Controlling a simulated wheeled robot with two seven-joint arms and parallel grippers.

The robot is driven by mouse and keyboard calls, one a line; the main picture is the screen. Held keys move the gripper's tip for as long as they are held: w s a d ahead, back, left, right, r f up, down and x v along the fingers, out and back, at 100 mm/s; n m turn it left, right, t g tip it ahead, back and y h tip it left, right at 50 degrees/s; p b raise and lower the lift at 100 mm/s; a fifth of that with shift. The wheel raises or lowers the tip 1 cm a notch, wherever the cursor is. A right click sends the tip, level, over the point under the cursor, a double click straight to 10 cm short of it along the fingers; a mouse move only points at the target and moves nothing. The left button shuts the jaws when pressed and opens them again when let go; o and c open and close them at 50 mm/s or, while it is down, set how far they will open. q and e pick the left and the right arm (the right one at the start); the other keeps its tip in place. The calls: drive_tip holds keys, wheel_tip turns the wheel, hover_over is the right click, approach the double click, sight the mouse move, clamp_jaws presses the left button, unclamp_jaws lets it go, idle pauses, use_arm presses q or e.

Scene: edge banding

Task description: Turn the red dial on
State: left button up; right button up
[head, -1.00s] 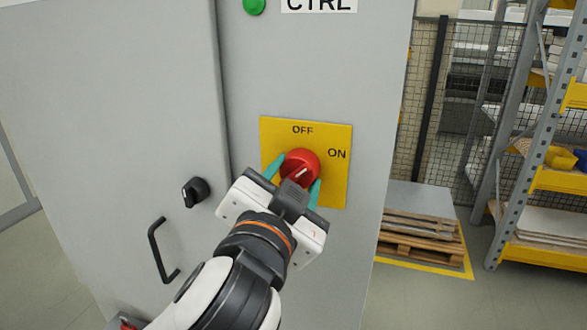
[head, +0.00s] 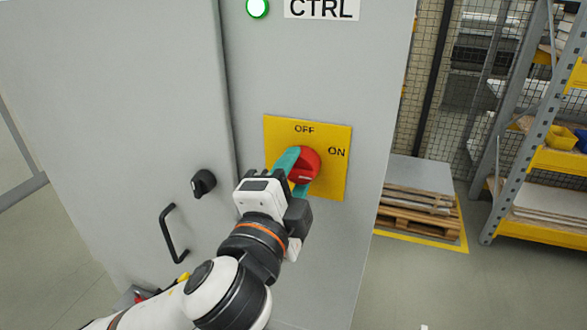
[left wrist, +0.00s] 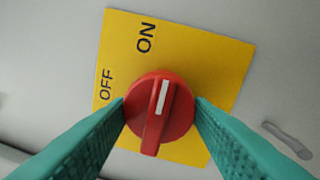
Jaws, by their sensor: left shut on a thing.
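The red dial (head: 309,163) sits on a yellow plate (head: 335,183) marked OFF at the top and ON at the right, on a grey cabinet. My left gripper (head: 294,173) is shut on the dial, its teal fingers on two opposite sides. In the left wrist view the dial (left wrist: 150,135) lies between the two fingers (left wrist: 161,104). Its white mark points up roughly toward the word ON, slightly to its right. In the head view the fingers and wrist hide the dial's left part. My right gripper is not in view.
A lamp (head: 257,8) glows white with a green rim beside a CTRL label (head: 322,8). A black knob (head: 203,183) and a black handle (head: 172,234) stick out of the cabinet door left of my wrist. A pallet (head: 418,215) and shelving (head: 513,150) stand behind, right.

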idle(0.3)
use_arm(q)
drive_tip(key=o, duration=1)
drive_tip(key=shift+w, duration=0.1)
